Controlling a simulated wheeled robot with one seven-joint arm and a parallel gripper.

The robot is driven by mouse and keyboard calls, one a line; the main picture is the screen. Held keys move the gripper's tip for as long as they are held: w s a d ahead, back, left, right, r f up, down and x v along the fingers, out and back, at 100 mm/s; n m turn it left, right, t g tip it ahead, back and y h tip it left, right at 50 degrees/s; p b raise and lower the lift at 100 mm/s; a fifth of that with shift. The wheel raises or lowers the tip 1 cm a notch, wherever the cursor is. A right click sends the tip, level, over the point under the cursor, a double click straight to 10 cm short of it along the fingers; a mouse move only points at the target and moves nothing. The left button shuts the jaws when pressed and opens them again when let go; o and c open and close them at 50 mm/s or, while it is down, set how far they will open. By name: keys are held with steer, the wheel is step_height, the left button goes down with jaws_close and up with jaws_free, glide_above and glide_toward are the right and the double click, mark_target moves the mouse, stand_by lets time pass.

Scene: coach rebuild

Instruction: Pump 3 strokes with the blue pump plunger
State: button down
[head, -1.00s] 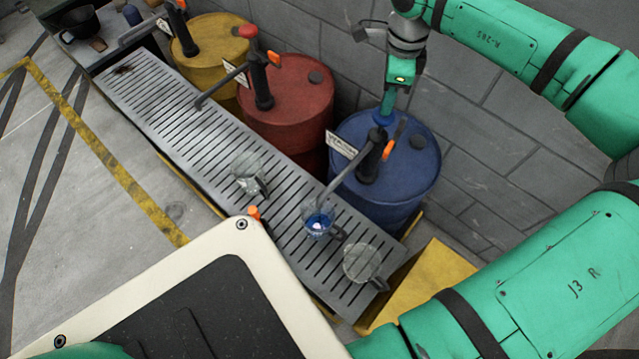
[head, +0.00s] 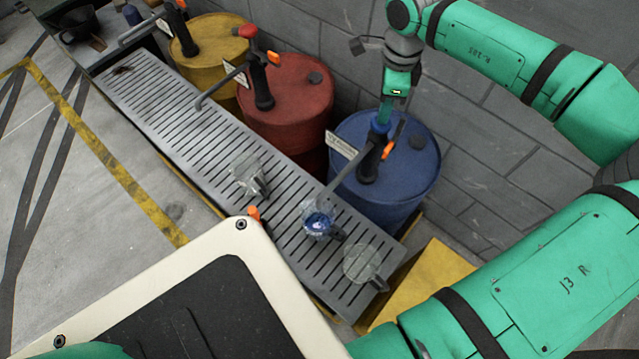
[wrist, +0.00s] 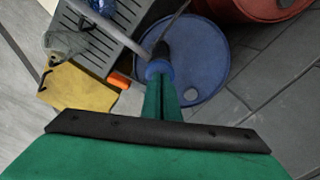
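The blue pump stands on the blue drum (head: 410,185). Its blue plunger knob (head: 380,124) is at the top, with the fingers of my gripper (head: 384,108) directly above and touching it. In the wrist view the fingers (wrist: 160,92) are together, with only a thin line between them, and their tips meet the blue knob (wrist: 159,70). The knob lies beyond the tips rather than between them. The pump's grey spout (head: 346,172) reaches over a clear jug (head: 317,220) holding blue liquid on the slatted grating.
Empty clear jugs stand either side, one left (head: 247,174) and one right (head: 362,263), on the grating (head: 165,105). A red drum (head: 290,110) and a yellow drum (head: 208,45) with pumps stand further left. A grey block wall (head: 490,150) is behind the blue drum.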

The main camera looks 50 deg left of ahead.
steer(key=shift+s+f, duration=0.1)
steer(key=shift+f, duration=0.5)
stand_by(0.3)
steer(key=shift+r, duration=3.35)
steer(key=shift+r, duration=0.1)
step_height(320, 180, up, 6)
steer(key=shift+f, duration=0.1)
